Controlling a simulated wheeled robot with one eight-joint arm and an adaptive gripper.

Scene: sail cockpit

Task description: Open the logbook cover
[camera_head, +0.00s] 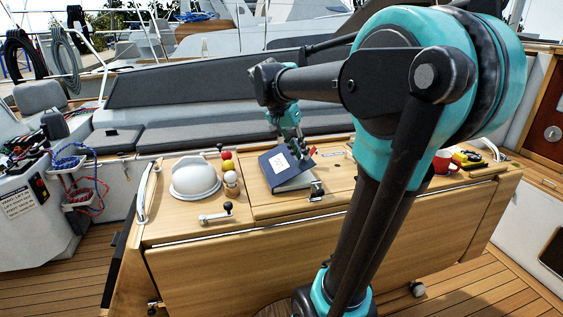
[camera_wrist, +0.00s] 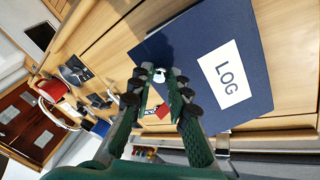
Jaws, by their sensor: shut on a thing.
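The logbook is dark blue with a white label. Its cover (camera_head: 275,168) is tilted up from the pale page block (camera_head: 299,183) on the wooden table. In the wrist view the cover (camera_wrist: 205,40) fills the upper right, with "LOG" on its label. My gripper (camera_head: 300,151) is at the cover's raised far edge in the head view. In the wrist view my gripper (camera_wrist: 157,76) has its two fingers at the cover's edge, shut on it. The exact contact is partly hidden by the fingertips.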

